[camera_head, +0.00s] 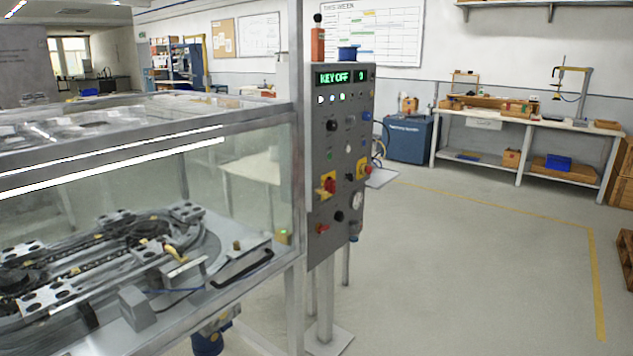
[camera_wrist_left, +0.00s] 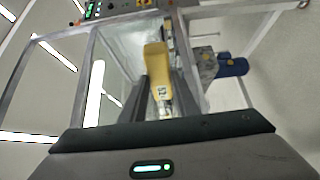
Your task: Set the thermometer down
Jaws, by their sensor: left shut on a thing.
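The lower end of the thermometer lies between the fingers. It is not in sight in the head view, and neither is my left gripper. My right gripper is in neither view. Whether the thermometer touches anything besides the fingers, I cannot tell.
A glass-walled enclosure (camera_head: 262,160) with a ring track machine (camera_head: 120,240) fills the left of the head view. A grey control panel (camera_head: 342,150) reading KEY OFF stands at its corner. A workbench (camera_head: 530,124) and blue cabinet (camera_head: 408,139) stand behind.

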